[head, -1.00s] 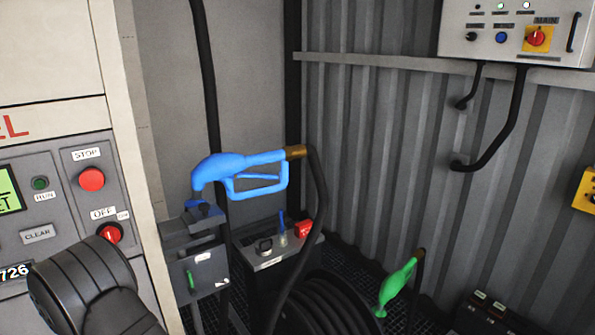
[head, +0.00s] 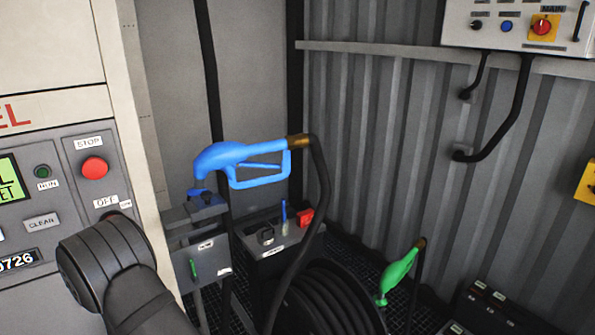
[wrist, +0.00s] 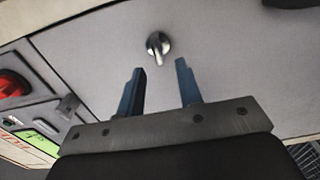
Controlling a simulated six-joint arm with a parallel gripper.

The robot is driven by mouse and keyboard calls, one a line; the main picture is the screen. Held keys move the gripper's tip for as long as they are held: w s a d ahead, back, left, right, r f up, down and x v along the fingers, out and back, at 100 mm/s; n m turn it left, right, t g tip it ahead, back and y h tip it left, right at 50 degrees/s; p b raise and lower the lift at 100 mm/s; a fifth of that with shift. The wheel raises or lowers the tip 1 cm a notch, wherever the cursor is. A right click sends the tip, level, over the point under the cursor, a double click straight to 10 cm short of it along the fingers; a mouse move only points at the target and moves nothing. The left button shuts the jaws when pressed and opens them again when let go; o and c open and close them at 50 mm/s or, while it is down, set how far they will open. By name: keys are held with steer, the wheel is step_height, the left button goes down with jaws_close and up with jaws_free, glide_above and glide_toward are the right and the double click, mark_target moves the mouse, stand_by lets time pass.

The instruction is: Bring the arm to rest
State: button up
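My gripper (wrist: 160,88) shows in the wrist view with its two blue-grey fingers apart and nothing between them. A light grey panel lies beyond the fingertips, with a round metal key or lever (wrist: 158,45) just past the gap; the fingers do not appear to touch it. In the head view, my dark arm (head: 120,275) stands at the lower left in front of the dispenser (head: 60,235). My gripper is out of sight there.
A blue nozzle (head: 225,157) sits in its holder right of the dispenser. A black hose reel (head: 325,300) and a green nozzle (head: 398,272) stand lower right. The red stop button (head: 95,168) is above my arm. A control box (head: 480,35) hangs upper right.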

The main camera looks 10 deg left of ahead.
steer(key=w+m, duration=0.1)
steer(key=m, duration=0.4)
steer(key=w+a+m, duration=0.1)
steer(key=m, duration=0.5)
steer(key=w+a+r+m, duration=0.1)
steer(key=m, duration=0.5)
steer(key=shift+w+r, duration=0.1)
steer(key=shift+w, duration=0.2)
stand_by(0.3)
steer(key=o, duration=0.5)
steer(key=s+d+m, duration=0.7)
steer(key=s+d, duration=0.5)
steer(key=x, duration=1.1)
steer(key=f+x, duration=0.1)
steer(key=x, duration=0.5)
steer(key=shift+w+d, duration=0.1)
steer(key=shift+w, duration=0.05)
